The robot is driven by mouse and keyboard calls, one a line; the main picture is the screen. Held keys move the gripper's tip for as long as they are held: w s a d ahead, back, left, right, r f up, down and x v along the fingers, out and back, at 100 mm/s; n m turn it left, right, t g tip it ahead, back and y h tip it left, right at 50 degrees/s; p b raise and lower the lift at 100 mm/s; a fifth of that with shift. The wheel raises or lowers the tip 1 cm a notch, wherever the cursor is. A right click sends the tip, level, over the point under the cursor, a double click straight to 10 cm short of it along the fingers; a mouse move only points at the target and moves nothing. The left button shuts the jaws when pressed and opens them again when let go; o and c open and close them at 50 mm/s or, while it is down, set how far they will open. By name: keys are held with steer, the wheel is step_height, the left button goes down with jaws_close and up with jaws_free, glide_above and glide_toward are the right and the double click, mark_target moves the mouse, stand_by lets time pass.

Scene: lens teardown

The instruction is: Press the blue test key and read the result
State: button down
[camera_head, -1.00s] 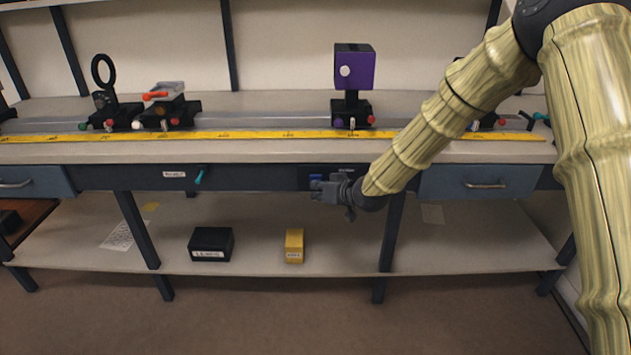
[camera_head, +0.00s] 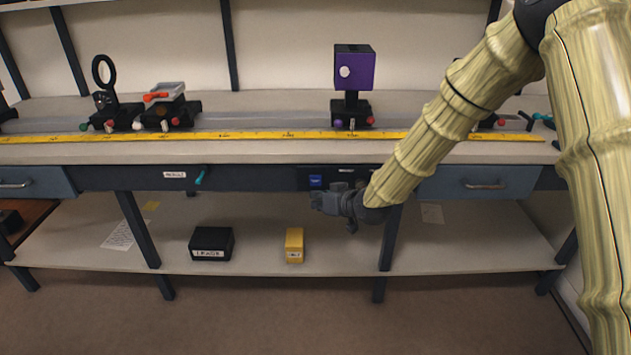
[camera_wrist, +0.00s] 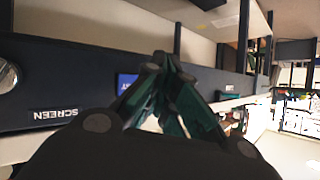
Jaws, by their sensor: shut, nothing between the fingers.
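The blue test key (camera_head: 316,181) sits on a dark panel (camera_head: 305,171) in the front of the bench. Small markings on the panel are too small to read. My gripper (camera_head: 315,200) is shut and empty, just below the key in the head view. I cannot tell how far the fingertips are from the panel. No result can be read in either view.
A label reading SCREEN (camera_wrist: 56,114) and a round knob (camera_wrist: 7,75) show in the wrist view. A teal lever (camera_head: 200,176) sticks out left of the panel. A purple box (camera_head: 354,68) stands above on the bench. The shelf below holds a black box (camera_head: 211,243) and yellow box (camera_head: 294,245).

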steer(key=shift+s, duration=0.9)
steer(key=s+d+f+m+g+h, duration=0.2)
steer(key=s+d+f, duration=0.3)
steer(key=s+f, duration=0.6)
steer(key=s+d+f+m+g+h, duration=0.15)
steer(key=s+d+f, duration=0.35)
steer(key=s+f, duration=0.5)
steer(key=s+d+f+m+g+h, duration=0.15)
steer(key=s+d+f, duration=0.25)
steer(key=s, duration=0.5)
steer(key=s+d+f+g+h, duration=0.1)
steer(key=s+d+f+g, duration=0.25)
steer(key=s, duration=0.65)
steer(key=s+d+f+g+h, duration=0.1)
steer(key=s+d+f, duration=0.35)
steer(key=s, duration=0.45)
step_height(320, 180, up, 21)
steer(key=p, duration=2.2)
steer(key=shift+s+h, duration=0.15)
steer(key=shift+h, duration=0.15)
